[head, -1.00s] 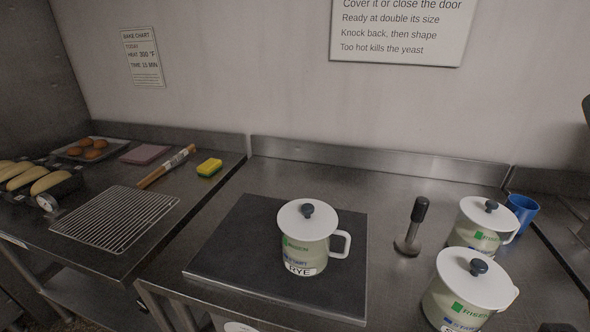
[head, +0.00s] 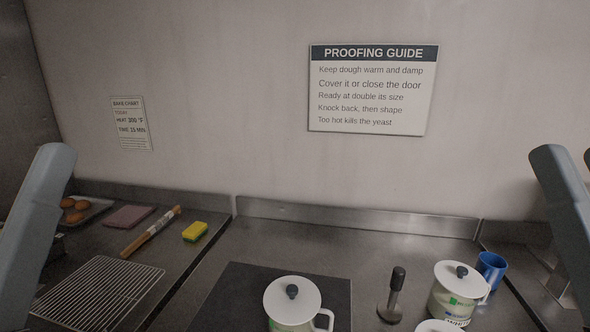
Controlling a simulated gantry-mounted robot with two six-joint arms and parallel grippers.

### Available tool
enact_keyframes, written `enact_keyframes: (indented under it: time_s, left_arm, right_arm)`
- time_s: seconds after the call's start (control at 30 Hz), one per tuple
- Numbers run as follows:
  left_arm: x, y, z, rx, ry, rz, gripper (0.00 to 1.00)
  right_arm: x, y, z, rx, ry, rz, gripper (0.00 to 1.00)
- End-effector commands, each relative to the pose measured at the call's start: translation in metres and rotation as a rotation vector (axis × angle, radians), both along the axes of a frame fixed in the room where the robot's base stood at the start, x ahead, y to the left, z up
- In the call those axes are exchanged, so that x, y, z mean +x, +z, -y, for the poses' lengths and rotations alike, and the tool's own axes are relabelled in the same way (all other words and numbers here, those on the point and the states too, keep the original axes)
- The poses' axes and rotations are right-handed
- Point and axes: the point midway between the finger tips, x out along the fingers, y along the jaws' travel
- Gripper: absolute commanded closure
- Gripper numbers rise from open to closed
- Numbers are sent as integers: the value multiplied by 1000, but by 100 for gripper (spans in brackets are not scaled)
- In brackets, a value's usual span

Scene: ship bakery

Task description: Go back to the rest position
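No gripper shows in the head view. Parts of my two arms stand upright at the left and right edges, and their grippers are out of the picture. A white lidded mug (head: 291,304) stands on the dark mat (head: 239,287), its lower part cut off by the bottom edge. A second white lidded mug (head: 446,303) stands at the right, and the lid of a third (head: 438,326) shows at the bottom edge. A black-handled tool (head: 396,290) stands upright between the mugs.
A blue cup (head: 491,270) stands behind the right mug. On the left counter are a wire rack (head: 98,293), a rolling pin (head: 151,232), a yellow-green sponge (head: 195,231), a pink cloth (head: 129,216) and a tray with buns (head: 97,207). A PROOFING GUIDE sign (head: 372,90) and a bake chart (head: 130,123) hang on the wall.

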Motion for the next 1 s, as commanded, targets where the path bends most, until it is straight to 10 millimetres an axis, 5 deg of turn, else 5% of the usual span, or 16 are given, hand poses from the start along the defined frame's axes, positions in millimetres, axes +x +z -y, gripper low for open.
enact_keyframes:
  time_s: [0.03, 0.27, 0.7, 0.83, 1.0]
  left_arm:
    - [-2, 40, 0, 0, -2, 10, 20]
    - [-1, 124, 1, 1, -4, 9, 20]
    - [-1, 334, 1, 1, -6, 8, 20]
    - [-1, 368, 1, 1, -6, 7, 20]
    - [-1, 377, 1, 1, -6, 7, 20]
  right_arm:
    - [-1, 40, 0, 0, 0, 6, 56]
    - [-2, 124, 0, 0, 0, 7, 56]
    - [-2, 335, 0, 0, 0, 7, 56]
    - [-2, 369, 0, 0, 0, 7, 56]
    - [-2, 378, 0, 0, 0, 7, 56]
